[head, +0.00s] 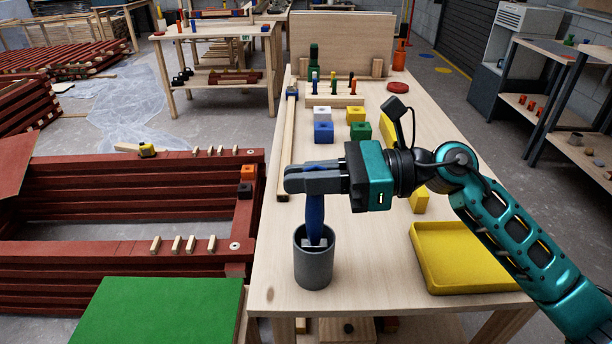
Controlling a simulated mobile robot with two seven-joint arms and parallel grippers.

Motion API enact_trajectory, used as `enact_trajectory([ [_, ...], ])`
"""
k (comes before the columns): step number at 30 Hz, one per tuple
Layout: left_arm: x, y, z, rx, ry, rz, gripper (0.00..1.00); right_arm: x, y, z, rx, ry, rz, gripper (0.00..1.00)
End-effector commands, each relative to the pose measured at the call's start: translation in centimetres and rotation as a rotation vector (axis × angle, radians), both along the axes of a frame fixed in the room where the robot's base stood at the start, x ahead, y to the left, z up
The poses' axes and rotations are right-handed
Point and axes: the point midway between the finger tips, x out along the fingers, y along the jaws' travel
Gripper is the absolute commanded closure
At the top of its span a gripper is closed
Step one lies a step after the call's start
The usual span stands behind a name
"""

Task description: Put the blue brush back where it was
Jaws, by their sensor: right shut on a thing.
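The blue brush (315,217) stands upright with its lower end inside the grey cup (314,265). The cup is on the wooden table near its front left edge. My right gripper (306,180) is shut on the upper part of the brush, above the cup's rim. The top of the brush is hidden by the gripper. I cannot tell whether the brush touches the cup's bottom. My left gripper is not in view.
A yellow tray (470,288) lies right of the cup. Several coloured blocks (323,132) stand farther back, with a wooden peg rack (336,100) behind them. A long wooden bar (288,140) lies along the left edge. A green board (158,312) is at front left.

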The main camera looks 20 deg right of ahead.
Motion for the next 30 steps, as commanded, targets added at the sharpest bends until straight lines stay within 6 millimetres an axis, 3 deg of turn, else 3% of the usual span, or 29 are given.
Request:
enact_trajectory([
  [2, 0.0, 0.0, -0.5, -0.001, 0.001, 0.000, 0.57, 0.0, 0.0, -0.4, 0.000, 0.000, 0.000, 1.00],
  [3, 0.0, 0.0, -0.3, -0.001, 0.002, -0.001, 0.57, 0.0, 0.0, -0.3, 0.000, 0.000, 0.000, 0.87],
  [10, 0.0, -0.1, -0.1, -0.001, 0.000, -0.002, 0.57, 0.0, 0.0, -0.2, 0.000, 0.000, 0.000, 0.65],
  [21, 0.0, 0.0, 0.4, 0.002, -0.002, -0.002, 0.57, 0.0, -0.1, 0.3, -0.001, 0.001, -0.001, 0.65],
  [30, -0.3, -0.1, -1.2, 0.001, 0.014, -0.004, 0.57, -1.7, -6.1, 0.3, -0.005, 0.002, -0.003, 0.65],
])
